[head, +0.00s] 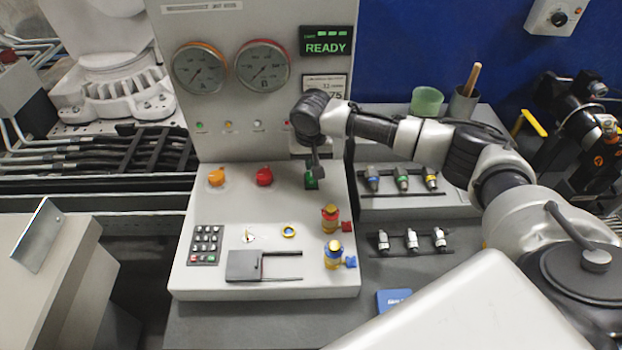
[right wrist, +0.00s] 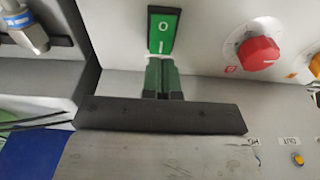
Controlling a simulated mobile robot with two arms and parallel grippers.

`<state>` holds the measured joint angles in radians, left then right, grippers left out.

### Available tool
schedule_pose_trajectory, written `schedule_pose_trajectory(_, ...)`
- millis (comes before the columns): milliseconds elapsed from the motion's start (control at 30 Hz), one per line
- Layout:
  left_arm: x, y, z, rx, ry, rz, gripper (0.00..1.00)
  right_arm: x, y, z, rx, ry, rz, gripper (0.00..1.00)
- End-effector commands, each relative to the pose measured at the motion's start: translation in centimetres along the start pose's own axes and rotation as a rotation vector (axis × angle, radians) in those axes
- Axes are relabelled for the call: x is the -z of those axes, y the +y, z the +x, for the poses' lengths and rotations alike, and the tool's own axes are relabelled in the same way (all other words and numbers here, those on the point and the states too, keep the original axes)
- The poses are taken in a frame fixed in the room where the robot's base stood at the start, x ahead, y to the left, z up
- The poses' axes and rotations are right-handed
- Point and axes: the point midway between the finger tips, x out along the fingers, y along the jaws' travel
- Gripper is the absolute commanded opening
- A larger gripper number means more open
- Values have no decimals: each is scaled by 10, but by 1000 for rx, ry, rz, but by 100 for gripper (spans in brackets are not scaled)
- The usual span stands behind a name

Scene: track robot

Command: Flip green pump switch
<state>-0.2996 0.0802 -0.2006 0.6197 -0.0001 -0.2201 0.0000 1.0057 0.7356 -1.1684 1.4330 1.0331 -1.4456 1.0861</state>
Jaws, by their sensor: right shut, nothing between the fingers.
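The green pump switch (head: 309,180) is on the sloped grey panel, right of the red knob, and my right gripper partly covers it in the head view. In the right wrist view the switch (right wrist: 164,30) is a green rocker in a dark frame, marked O and I. My right gripper (head: 317,168) points down at the switch. In the right wrist view its fingers (right wrist: 162,78) are together and empty, just below the rocker's I end. I cannot tell whether they touch it. My left gripper is not in view.
The red knob (head: 264,176) and orange knob (head: 216,177) are left of the switch. Valves with red and blue handles (head: 331,219) stand in front of it. The upright panel carries gauges (head: 262,67) and a READY display (head: 327,42). Small fittings (head: 402,179) stand to the right.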

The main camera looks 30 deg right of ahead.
Motion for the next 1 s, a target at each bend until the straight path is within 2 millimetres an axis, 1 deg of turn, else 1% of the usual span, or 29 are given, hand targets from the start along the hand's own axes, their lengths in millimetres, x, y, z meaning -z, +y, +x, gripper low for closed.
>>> schedule_pose_trajectory(600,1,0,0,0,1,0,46,0,0,0,0,0,0,0)
schedule_pose_trajectory(1000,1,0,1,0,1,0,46,-1,0,6,0,-1,0,0)
